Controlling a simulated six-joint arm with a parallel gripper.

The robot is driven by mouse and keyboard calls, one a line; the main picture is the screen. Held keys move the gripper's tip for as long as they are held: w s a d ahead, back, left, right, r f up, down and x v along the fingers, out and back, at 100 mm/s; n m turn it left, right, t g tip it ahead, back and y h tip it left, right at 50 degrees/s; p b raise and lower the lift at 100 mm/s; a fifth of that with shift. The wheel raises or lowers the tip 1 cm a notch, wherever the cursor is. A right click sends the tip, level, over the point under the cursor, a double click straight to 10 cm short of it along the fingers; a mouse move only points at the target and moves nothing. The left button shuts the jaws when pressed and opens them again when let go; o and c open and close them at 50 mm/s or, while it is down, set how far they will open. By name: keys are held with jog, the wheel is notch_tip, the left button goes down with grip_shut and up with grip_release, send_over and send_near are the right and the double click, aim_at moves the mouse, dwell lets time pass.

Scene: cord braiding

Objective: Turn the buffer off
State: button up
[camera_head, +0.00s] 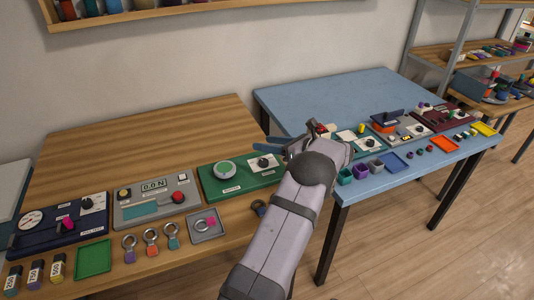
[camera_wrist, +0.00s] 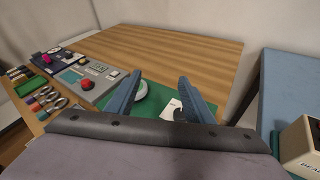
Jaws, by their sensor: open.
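My gripper (camera_head: 268,143) is above and behind the panel's right end, pointing left. In the wrist view, its two blue fingers (camera_wrist: 160,80) are apart with nothing between them. The disc (camera_wrist: 142,91) shows beside the left finger. The white plate (camera_wrist: 172,108) is between the fingers, and its dark knob is partly hidden.
A grey panel (camera_head: 155,210) with a display and red button and a navy panel (camera_head: 60,236) stand to the left. Ring-shaped pieces and trays lie in front. A blue table (camera_head: 330,90) with more panels is right. The wooden table's back (camera_head: 140,130) is clear.

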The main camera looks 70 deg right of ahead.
aim_at(265, 162)
jog(key=f+m+h, duration=0.1)
jog(key=f, duration=0.1)
jog(key=a+f+m+h, duration=0.1)
jog(key=f, duration=0.1)
jog(key=s+f+m+g+h, duration=0.1)
jog(key=f, duration=0.1)
jog(key=shift+a+f+m, duration=0.15)
jog(key=shift+f+m, duration=0.15)
jog(key=f, duration=0.1)
jog(key=s+d+f+g+h, duration=0.1)
jog(key=s+f+g, duration=0.1)
jog(key=shift+s+d+f+h, duration=0.15)
jog(key=shift+d+h, duration=0.15)
jog(key=shift+h, duration=0.1)
jog(key=shift+f+n, duration=0.1)
jog(key=shift+n, duration=0.5)
jog(key=shift+p+x, duration=0.95)
jog(key=shift+x, duration=2.65)
jog(key=shift+f, duration=0.1)
jog(key=shift+c, duration=0.3)
jog(key=shift+d, duration=0.1)
jog(key=c, duration=1)
